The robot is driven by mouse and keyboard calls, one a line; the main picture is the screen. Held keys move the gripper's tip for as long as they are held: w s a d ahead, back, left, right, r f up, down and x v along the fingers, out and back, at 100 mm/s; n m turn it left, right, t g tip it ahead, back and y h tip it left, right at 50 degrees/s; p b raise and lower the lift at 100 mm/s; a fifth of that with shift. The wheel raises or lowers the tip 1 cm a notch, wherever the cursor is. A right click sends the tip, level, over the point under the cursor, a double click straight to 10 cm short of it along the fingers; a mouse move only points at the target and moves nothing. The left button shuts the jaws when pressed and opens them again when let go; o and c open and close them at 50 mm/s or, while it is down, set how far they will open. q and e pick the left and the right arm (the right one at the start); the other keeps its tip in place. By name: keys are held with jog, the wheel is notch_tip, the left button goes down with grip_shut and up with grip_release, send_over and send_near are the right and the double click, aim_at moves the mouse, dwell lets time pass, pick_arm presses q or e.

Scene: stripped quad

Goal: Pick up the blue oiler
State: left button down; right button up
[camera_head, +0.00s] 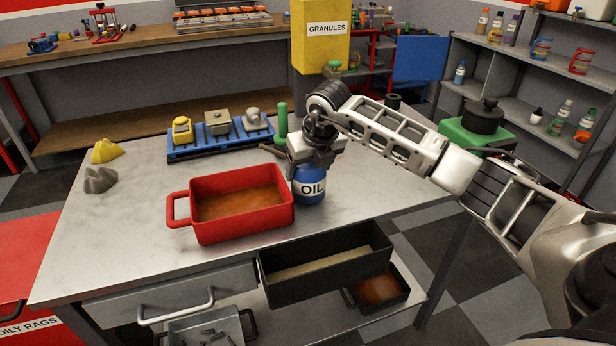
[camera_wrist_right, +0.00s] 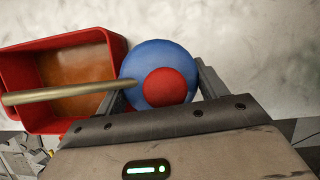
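The blue oiler (camera_head: 310,188), a round can with a white OIL label, appears to stand upright on the grey metal table (camera_head: 130,220), right of the red tray. My right gripper (camera_head: 312,160) is over it from above and hides its top. In the right wrist view the oiler's blue top (camera_wrist_right: 150,62) has a red cap and a brass spout (camera_wrist_right: 65,93) pointing left. The right gripper's fingers (camera_wrist_right: 160,90) lie on either side of the oiler. Whether they press on it cannot be told. My left gripper is not in view.
The red tray (camera_head: 205,231) of brown liquid stands close left of the oiler, with the spout over it. Behind are a blue rack (camera_head: 190,152) with several parts and a green-handled tool (camera_head: 282,120).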

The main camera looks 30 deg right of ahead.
jog(key=shift+r, duration=0.1)
jog(key=shift+c, duration=1.3)
